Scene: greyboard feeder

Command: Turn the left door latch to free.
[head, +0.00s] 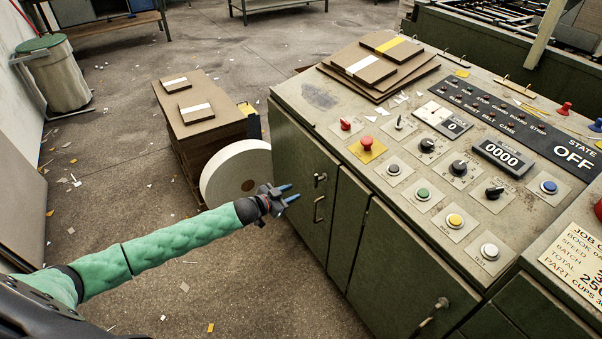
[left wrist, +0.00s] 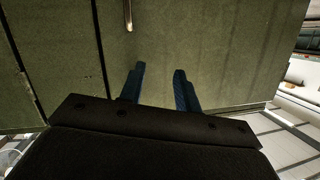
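The left door (head: 294,170) is a green panel on the front of the control cabinet. Its latch (head: 320,178) is a small metal piece near the door's right edge, with a bent metal handle (head: 319,209) just below it. My left gripper (head: 290,193) is in front of this door, left of the latch and apart from it in the picture. Its two blue fingers are spread with nothing between them; they also show in the left wrist view (left wrist: 160,72). There, a metal bar (left wrist: 128,14) shows at the top edge; I cannot tell whether it is latch or handle. My right gripper is out of view.
A white roll (head: 236,172) and a stack of boards (head: 203,115) stand left of the cabinet. Another metal handle (head: 432,313) sticks out of the right door (head: 400,265). Buttons and knobs cover the sloping top. The floor left of my arm is mostly clear, with paper scraps.

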